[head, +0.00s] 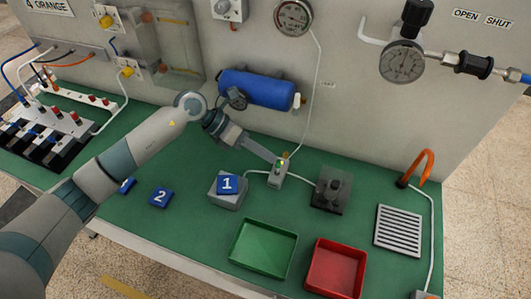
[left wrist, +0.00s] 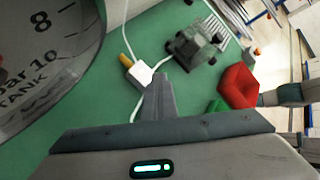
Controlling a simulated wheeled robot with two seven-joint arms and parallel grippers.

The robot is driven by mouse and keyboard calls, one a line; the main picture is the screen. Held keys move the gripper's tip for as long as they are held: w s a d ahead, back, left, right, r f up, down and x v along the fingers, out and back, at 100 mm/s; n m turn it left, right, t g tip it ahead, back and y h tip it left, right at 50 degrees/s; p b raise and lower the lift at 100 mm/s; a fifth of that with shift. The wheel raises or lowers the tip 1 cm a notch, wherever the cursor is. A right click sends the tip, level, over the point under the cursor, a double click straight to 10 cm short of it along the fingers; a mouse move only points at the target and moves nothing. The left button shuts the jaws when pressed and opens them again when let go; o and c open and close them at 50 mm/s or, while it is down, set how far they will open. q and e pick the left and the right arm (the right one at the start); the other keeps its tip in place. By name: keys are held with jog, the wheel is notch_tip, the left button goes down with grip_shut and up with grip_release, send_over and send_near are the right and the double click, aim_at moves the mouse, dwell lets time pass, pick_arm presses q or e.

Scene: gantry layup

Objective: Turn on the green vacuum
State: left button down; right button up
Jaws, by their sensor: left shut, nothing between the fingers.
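A small white switch box (head: 278,176) with a yellow-tipped lever and a small green spot on top stands on the green bench. White cables run from it to a grey block and to a dark device (head: 331,190) under a clear cover. My left gripper (head: 274,160) is shut and empty, its tips right at the box's top; I cannot tell whether they touch. In the left wrist view the shut fingers (left wrist: 158,82) are beside the box (left wrist: 141,74) and its yellow lever (left wrist: 126,61). Nothing in view is clearly labelled as a green vacuum. My right gripper is not in view.
A grey block with a blue "1" tile (head: 228,184) stands just left of the box. A blue tank (head: 257,90) and gauge (head: 294,17) are on the wall behind. A green tray (head: 264,248) and red tray (head: 336,268) lie in front.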

pick_arm(q)
jog(key=shift+r, duration=0.15)
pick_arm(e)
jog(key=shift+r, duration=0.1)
pick_arm(q)
jog(key=shift+r+p, duration=0.3)
jog(key=shift+r, duration=0.35)
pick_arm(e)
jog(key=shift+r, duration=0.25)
